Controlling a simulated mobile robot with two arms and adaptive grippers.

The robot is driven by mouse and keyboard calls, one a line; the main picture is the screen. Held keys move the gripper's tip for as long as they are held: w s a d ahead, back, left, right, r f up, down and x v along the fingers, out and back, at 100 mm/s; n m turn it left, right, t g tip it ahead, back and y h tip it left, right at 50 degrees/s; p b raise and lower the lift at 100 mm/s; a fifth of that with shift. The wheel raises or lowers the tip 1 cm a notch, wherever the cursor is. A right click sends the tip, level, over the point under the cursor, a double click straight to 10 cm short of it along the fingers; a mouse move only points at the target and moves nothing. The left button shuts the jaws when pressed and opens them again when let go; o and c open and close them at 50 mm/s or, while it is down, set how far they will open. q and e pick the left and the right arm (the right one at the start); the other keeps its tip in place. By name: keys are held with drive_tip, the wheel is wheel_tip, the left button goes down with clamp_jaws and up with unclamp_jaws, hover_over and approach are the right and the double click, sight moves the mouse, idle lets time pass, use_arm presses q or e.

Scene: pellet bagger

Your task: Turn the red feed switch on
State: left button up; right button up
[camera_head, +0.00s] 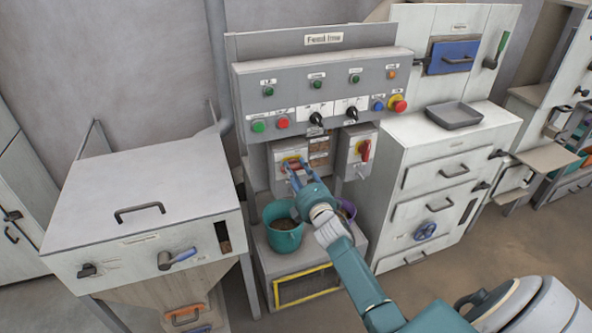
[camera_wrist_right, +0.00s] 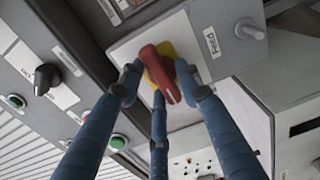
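The red feed switch (camera_wrist_right: 161,72) is a red rotary handle on a yellow plate, on a grey box with a "Feed" label (camera_wrist_right: 211,42). In the head view its box (camera_head: 276,151) is the left one of two below the control panel, partly covered by my fingers. My right gripper (camera_head: 293,169) is in front of it. In the right wrist view, the blue fingers (camera_wrist_right: 158,87) are spread around the handle, with gaps visible at its sides. Whether any finger touches it I cannot tell. The handle looks tilted there. My left gripper is not in view.
A second box with a red handle (camera_head: 365,150) sits just right. The control panel (camera_head: 325,82) with buttons and black knobs is above. A teal bucket (camera_head: 284,239) and a purple bucket (camera_head: 347,209) stand below my right arm. A grey cabinet (camera_head: 440,180) is at the right.

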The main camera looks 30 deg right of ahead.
drive_tip(key=shift+r, duration=0.2)
clamp_jaws()
drive_tip(key=shift+m, duration=0.3)
drive_tip(key=m, duration=0.3)
drive_tip(key=shift+d+m, duration=0.1)
drive_tip(key=shift+m, duration=0.2)
drive_tip(key=m, duration=0.3)
drive_tip(key=shift+d+m, duration=0.1)
drive_tip(key=shift+m, duration=0.3)
drive_tip(key=m, duration=0.5)
drive_tip(key=shift+s+d+f, duration=0.1)
drive_tip(key=m, duration=0.4)
drive_tip(key=shift+m, duration=0.6)
